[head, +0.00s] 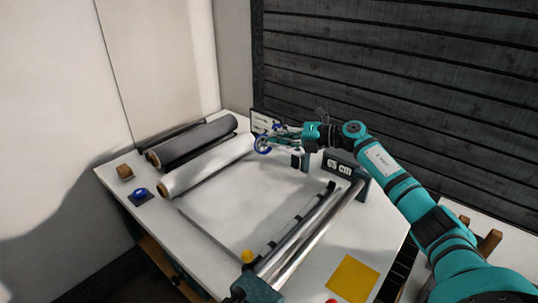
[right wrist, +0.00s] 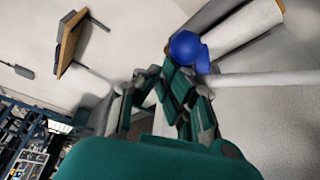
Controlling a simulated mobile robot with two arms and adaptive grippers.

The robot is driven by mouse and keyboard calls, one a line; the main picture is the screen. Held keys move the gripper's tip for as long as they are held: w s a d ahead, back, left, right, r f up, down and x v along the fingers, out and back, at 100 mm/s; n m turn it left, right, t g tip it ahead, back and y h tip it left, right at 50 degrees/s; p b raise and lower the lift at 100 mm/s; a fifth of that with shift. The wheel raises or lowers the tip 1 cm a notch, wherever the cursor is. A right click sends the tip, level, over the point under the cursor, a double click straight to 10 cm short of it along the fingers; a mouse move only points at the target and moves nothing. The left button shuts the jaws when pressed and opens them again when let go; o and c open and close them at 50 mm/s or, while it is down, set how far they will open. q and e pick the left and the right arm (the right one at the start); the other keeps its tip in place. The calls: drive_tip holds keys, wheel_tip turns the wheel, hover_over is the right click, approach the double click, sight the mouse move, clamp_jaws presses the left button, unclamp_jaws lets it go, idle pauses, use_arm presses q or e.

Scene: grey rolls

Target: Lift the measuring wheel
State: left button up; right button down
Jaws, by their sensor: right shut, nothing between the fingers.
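The measuring wheel (head: 262,145) appears as a blue ring in the head view, at the far side of the white table near the end of the pale roll. My right gripper (head: 284,133) is shut and empty, with its fingertips close by the wheel; whether they touch cannot be told. In the right wrist view the fingertips (right wrist: 162,76) are together, and a rounded blue part (right wrist: 187,47) lies just beyond them; I cannot tell whether it belongs to the wheel. My left gripper is not in view.
Dark grey rolls (head: 195,140) and a pale roll (head: 207,166) lie at the table's left. Metal bars (head: 300,240), a "65 cm" display (head: 339,165) and a yellow square (head: 352,278) are right. The middle sheet is clear.

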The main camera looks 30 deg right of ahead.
drive_tip(key=w+d+r+m+y, duration=0.1)
drive_tip(key=d+r+m, duration=0.1)
drive_tip(key=d+r, duration=0.2)
drive_tip(key=shift+w+d+t+b, duration=0.3)
drive_tip(key=shift+d+r, duration=0.1)
drive_tip(key=shift+r, duration=0.15)
drive_tip(key=shift+s+d, duration=0.1)
drive_tip(key=f+v, duration=0.1)
drive_tip(key=v, duration=1)
drive_tip(key=shift+s+y, duration=0.3)
drive_tip(key=shift+r, duration=0.1)
